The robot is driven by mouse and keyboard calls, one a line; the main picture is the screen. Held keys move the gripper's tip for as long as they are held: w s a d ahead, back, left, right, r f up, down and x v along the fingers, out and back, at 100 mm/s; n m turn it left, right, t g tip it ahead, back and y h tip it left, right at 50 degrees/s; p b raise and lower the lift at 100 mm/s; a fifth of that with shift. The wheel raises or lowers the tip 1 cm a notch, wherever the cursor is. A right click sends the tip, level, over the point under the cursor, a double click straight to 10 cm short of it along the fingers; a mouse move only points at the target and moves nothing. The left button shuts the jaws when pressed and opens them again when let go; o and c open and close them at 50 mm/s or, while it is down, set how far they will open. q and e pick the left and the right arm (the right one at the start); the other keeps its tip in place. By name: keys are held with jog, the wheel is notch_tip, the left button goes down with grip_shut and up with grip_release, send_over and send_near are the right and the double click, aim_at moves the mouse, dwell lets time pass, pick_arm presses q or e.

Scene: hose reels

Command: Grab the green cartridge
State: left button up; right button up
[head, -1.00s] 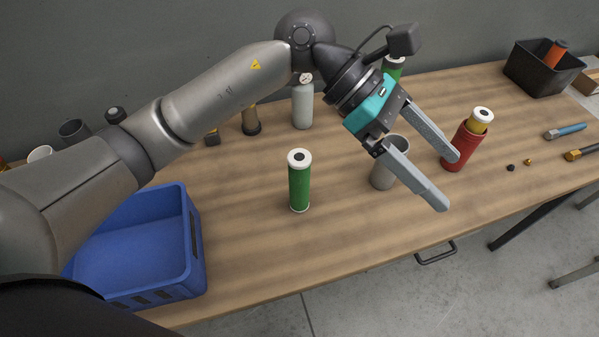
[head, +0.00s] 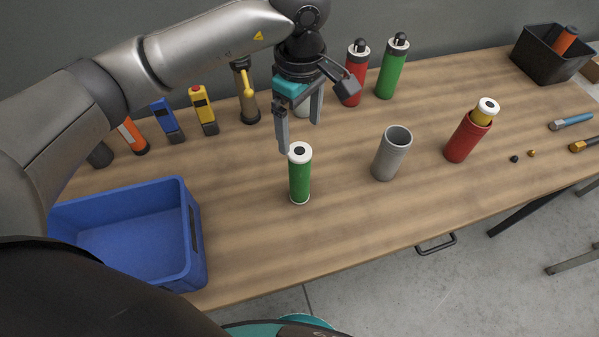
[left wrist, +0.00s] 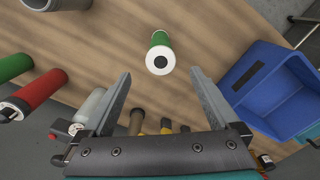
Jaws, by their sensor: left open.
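The green cartridge (head: 300,178) stands upright on the wooden table, with white end caps and a dark hole in its top. My left gripper (head: 299,137) is open and empty. Its fingers point down, behind and above the cartridge, and one fingertip shows close to the cap in the head view. In the left wrist view the cartridge (left wrist: 160,54) is ahead of the open fingers (left wrist: 163,75), roughly centred and apart from them. My right gripper is not in view.
A blue crate (head: 192,225) stands at front left. A grey cup (head: 391,155) and a red holder (head: 464,140) with a yellow cartridge stand to the right. Red (head: 353,80) and green (head: 391,72) bottles stand behind. The table in front of the cartridge is clear.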

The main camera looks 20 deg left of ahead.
aim_at(299, 151)
pick_arm(q)
jog(key=shift+s+f+p, duration=0.1)
jog(key=shift+f+p, duration=0.5)
jog(key=shift+f, duration=3.4)
grip_shut()
